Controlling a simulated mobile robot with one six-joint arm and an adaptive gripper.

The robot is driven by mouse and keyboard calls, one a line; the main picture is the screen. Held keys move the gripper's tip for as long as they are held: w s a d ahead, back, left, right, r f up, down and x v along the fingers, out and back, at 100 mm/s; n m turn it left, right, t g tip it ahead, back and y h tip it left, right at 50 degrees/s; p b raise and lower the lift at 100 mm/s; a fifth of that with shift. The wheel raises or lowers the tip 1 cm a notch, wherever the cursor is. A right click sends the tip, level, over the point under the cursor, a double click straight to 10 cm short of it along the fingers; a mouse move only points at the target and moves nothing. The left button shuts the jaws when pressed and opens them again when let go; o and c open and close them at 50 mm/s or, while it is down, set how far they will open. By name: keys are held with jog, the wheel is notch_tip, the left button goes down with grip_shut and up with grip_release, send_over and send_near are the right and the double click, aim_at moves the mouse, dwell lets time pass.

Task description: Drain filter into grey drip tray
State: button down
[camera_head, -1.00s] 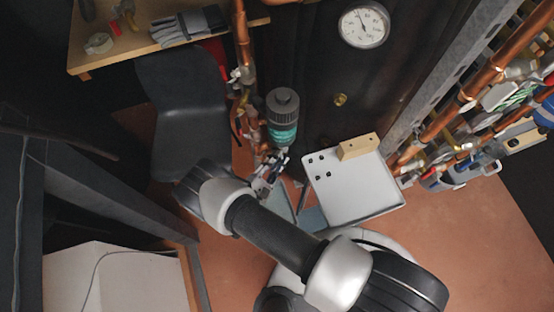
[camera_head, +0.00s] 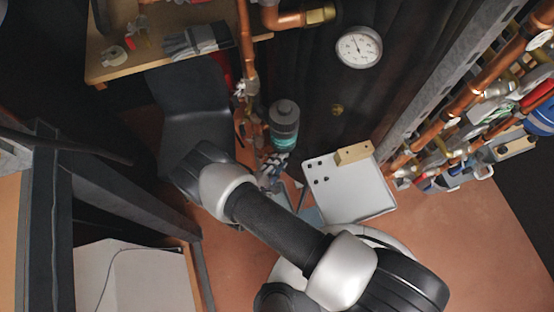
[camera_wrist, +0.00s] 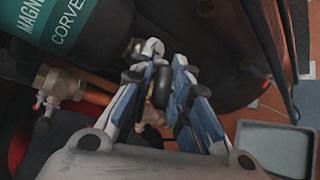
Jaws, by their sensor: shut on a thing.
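The filter (camera_head: 284,122) is an upright cylinder with a dark grey cap and a teal band, standing on the copper pipework. In the wrist view its teal body (camera_wrist: 75,25) with white lettering fills the upper left. My gripper (camera_wrist: 160,78) is just below the filter, its fingers closed around a small black part, seemingly a knob or valve; the fingers hide much of it. My gripper (camera_head: 274,168) also shows small in the head view. The grey drip tray (camera_wrist: 278,150) lies lower right in the wrist view, apart from the fingers and looking empty. In the head view it (camera_head: 312,217) is mostly hidden.
A brass valve (camera_wrist: 65,84) and copper pipes run close to the fingers on the left. A white plate (camera_head: 345,195) bears a wooden block (camera_head: 353,153). A bench with gloves (camera_head: 195,42), a dark chair (camera_head: 197,110) and a pressure gauge (camera_head: 359,47) stand behind.

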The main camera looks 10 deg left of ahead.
jog(key=shift+s+d+r+m+g+y+p, duration=0.15)
jog(key=shift+d+m+g+y+p, duration=0.15)
jog(key=shift+g+p, duration=0.35)
jog(key=c, duration=1.7)
grip_release()
jog(key=shift+o, duration=0.5)
jog(key=shift+a, duration=0.1)
jog(key=shift+a, duration=0.15)
